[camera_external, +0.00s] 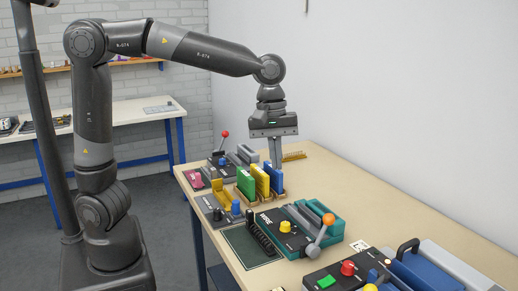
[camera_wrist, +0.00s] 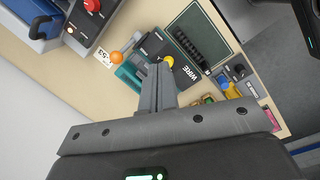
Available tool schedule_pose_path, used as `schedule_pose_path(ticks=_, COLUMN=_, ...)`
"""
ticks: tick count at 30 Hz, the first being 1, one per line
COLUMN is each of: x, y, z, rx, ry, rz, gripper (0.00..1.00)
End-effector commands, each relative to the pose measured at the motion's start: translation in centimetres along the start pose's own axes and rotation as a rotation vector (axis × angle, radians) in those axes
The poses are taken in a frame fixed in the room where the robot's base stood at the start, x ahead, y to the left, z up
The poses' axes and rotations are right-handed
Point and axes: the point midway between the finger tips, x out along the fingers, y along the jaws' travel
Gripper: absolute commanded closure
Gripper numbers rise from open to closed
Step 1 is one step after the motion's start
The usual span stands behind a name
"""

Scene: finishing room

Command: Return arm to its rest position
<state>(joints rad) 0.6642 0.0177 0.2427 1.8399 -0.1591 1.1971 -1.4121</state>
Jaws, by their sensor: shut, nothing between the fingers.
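My arm reaches over the workbench (camera_external: 360,185) from the left, its wrist pointing down. My gripper (camera_external: 277,164) is shut and empty. In the external view its fingertips show just behind the blue upright piece (camera_external: 276,180) of a small rack; whether they touch anything there I cannot tell. In the wrist view my gripper (camera_wrist: 158,72) has its fingers together, seen in front of a teal machine marked "WIRE" (camera_wrist: 183,76). The fingers hide part of that machine.
A green piece (camera_external: 246,183) and a yellow piece (camera_external: 262,179) stand in the rack. The teal machine (camera_external: 333,225) has an orange-knobbed lever (camera_external: 328,220). A red-knobbed lever (camera_external: 225,134) stands at the back. A red-button box (camera_external: 348,268) is in front.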

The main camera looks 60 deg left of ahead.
Motion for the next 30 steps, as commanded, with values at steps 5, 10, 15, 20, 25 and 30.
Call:
schedule_pose_path(ticks=5, x=-2.5, y=-5.5, z=-4.1, rx=0.212, ry=0.037, rz=0.091, gripper=1.00)
schedule_pose_path(ticks=10, x=-3.7, y=-10.8, z=-6.8, rx=0.428, ry=0.118, rz=0.155, gripper=1.00)
schedule_pose_path(ticks=15, x=-4.0, y=-16.2, z=-8.6, rx=0.645, ry=0.236, rz=0.184, gripper=1.00)
schedule_pose_path(ticks=20, x=-3.4, y=-20.8, z=-9.6, rx=0.838, ry=0.364, rz=0.169, gripper=1.00)
schedule_pose_path(ticks=25, x=-2.5, y=-24.1, z=-10.1, rx=0.987, ry=0.466, rz=0.124, gripper=1.00)
schedule_pose_path(ticks=30, x=-2.0, y=-25.3, z=-10.2, rx=1.054, ry=0.509, rz=0.096, gripper=1.00)
